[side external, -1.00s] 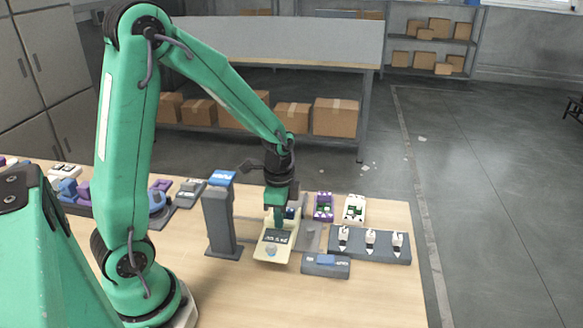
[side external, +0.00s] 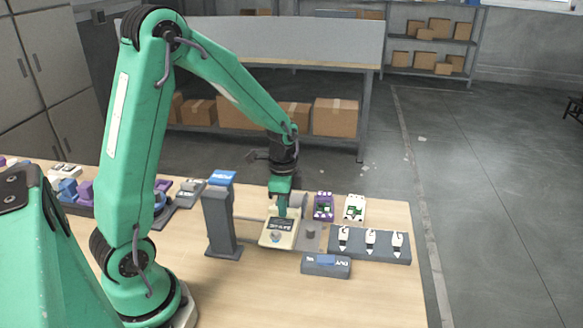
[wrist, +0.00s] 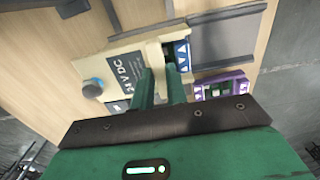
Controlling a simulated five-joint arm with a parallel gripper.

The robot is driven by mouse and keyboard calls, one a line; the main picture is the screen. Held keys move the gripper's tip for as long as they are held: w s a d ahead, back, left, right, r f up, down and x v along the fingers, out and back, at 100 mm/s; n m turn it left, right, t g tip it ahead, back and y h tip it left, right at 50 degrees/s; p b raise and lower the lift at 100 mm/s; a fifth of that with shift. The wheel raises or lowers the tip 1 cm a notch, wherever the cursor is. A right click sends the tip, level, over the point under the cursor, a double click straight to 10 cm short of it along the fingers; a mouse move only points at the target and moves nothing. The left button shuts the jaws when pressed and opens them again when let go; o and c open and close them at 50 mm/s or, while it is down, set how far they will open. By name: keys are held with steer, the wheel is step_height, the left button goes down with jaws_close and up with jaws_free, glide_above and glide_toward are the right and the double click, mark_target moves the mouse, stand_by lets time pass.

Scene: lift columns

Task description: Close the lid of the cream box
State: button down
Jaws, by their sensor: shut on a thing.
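The cream box (side external: 264,240) stands on the table, with a dark "24 V DC" label and a blue-grey round knob on its front part. It also shows in the wrist view (wrist: 92,66). My gripper (wrist: 161,75) is over its back part, with its two green fingers pointing down at a cream upright piece (wrist: 154,54), which looks like part of the lid. The fingers are shut on that piece. A blue block with white triangles shows just right of it. The lid's exact angle cannot be told. In the side view my gripper (side external: 282,214) hides the box's back edge.
A grey post with a blue top (side external: 220,215) stands close left of the box. A grey plate (side external: 310,238) lies to the right. A purple device (side external: 323,206), a white device (side external: 355,207) and a grey rack (side external: 370,245) stand farther right.

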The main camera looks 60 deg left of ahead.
steer(key=shift+w+a, duration=1.3)
steer(key=c, duration=1.5)
jaws_free()
steer(key=shift+o, duration=0.2)
steer(key=shift+r, duration=0.15)
step_height(320, 180, up, 6)
steer(key=shift+f, duration=0.15)
steer(key=shift+d, duration=0.1)
